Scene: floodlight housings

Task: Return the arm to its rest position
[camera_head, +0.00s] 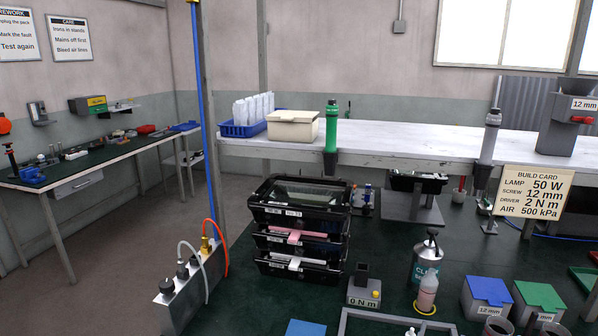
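Neither of my grippers shows in the head view, and no part of either arm is visible. I cannot tell where the arms are or whether a gripper holds anything. The green workbench (385,255) in front of me carries a stack of black trays (300,267), some with pink or white items inside. A green-bodied tool (331,130) stands upright in a dark holder at the shelf's front edge. A grey tool (490,138) stands in a similar holder further right.
A white shelf (400,142) runs behind the bench, with a beige box (292,128) and blue bin (238,130). A solvent can (427,262), pink bottle (427,292), blue-lidded box (488,290) and green-lidded box (540,296) crowd the right. A post with blue hose (207,110) rises at left.

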